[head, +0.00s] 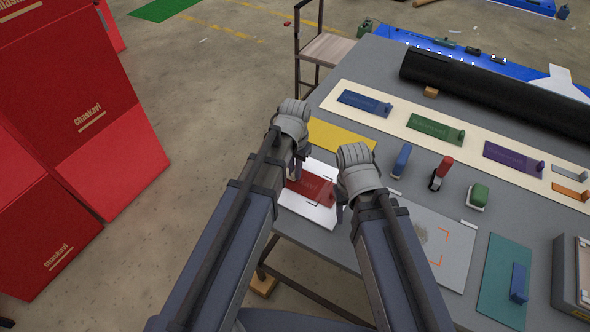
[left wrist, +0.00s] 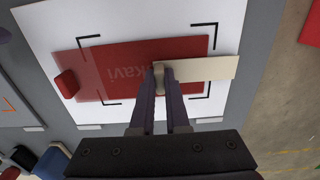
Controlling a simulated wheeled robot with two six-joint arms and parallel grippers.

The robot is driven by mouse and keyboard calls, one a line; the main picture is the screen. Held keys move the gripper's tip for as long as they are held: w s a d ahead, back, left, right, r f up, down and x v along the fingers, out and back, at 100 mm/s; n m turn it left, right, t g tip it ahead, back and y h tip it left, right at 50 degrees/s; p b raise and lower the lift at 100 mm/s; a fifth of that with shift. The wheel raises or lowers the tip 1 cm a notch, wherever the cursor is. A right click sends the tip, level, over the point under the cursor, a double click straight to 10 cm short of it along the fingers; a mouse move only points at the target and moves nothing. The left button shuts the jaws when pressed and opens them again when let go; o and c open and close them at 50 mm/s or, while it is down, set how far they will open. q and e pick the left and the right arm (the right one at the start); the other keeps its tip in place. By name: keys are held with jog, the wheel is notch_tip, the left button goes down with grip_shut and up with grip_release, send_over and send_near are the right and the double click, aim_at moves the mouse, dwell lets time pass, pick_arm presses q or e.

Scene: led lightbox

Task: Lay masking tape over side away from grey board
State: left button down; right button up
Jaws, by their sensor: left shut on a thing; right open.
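A red plate (head: 316,188) lies on a white board (head: 318,215) with black corner marks. In the left wrist view the red plate (left wrist: 120,68) has pale lettering and a red upright tab (left wrist: 67,83) at its left end. My left gripper (head: 297,168) is shut on a cream masking tape strip (left wrist: 210,68), gripping its left end. The strip overlaps the plate's right end and sticks out past it; I cannot tell whether it touches. The grey board (head: 452,240) with orange corner marks lies right of the white board. My right gripper (head: 341,208) is open and empty, by the white board's right edge.
A yellow sheet (head: 343,137) lies behind the white board. Blue (head: 401,160), red (head: 441,172) and green (head: 479,196) handled tools stand to the right. A teal plate (head: 503,275) lies front right. The table edge is close on the left.

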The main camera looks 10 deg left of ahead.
pick_arm(q)
jog(key=shift+f, duration=0.25)
pick_arm(e)
jog(key=shift+f, duration=0.2)
pick_arm(q)
jog(key=c, duration=0.8)
grip_release()
jog(key=shift+c, duration=0.2)
jog(key=shift+r, duration=0.15)
pick_arm(e)
jog(key=shift+r, duration=0.15)
pick_arm(q)
notch_tip(320, 180, up, 8)
jog(key=p, duration=0.7)
jog(key=shift+p, duration=0.35)
pick_arm(e)
notch_tip(320, 180, up, 8)
jog(key=shift+f, duration=0.2)
pick_arm(q)
jog(key=shift+s+f, duration=0.1)
jog(key=shift+f, duration=0.1)
